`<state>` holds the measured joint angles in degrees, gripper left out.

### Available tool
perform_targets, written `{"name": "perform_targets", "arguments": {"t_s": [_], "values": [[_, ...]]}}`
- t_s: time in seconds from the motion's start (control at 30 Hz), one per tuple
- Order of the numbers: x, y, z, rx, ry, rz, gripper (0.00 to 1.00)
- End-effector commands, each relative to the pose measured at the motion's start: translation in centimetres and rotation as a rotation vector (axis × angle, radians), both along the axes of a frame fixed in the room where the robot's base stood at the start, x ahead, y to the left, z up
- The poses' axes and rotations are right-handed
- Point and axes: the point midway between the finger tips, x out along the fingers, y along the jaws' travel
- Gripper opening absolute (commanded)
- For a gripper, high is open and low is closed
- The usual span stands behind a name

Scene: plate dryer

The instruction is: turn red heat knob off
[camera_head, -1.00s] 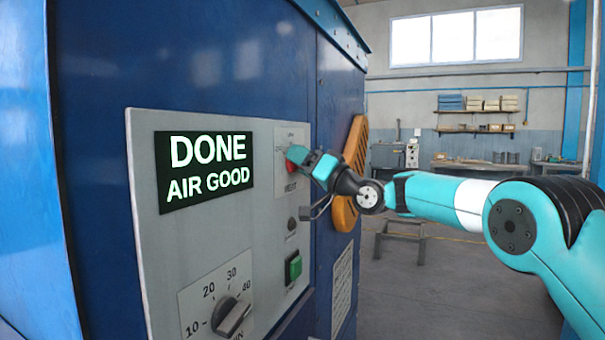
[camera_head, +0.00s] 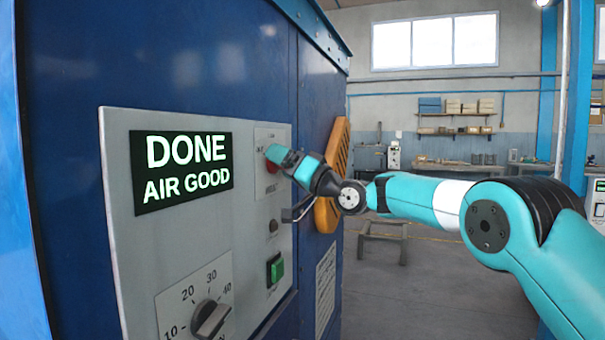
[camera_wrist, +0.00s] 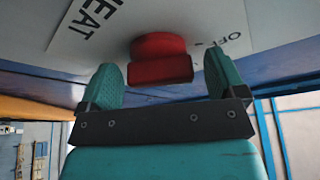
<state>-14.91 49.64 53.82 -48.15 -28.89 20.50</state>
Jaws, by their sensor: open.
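The red heat knob (camera_wrist: 160,60) sits on the dryer's control panel, beside a plate lettered "HEAT" and "OFF" in the wrist view. In the head view only a sliver of the red knob (camera_head: 271,165) shows behind my gripper (camera_head: 280,160). In the wrist view my gripper (camera_wrist: 165,85) is open, one teal finger on each side of the knob, with gaps to it. The knob's bar lies across the view between the fingertips. Whether its pointer is on off cannot be told.
The panel (camera_head: 120,230) also holds a display (camera_head: 182,170) reading "DONE AIR GOOD", a green button (camera_head: 275,269) and a grey timer dial (camera_head: 210,318). An orange slatted part (camera_head: 333,170) stands out beside my wrist. Open floor lies to the right.

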Motion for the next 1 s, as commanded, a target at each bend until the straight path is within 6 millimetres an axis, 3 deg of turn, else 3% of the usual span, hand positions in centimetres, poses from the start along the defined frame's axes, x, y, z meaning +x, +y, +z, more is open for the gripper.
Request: {"name": "perform_targets", "arguments": {"t_s": [0.17,0.7,1.0], "values": [[-1.0,-1.9,-1.1,0.000,0.002,-0.002,0.89],[-7.2,-12.1,-5.3,0.000,0.001,-0.005,0.89],[-8.4,-13.8,-5.8,0.000,0.001,-0.001,0.89]]}}
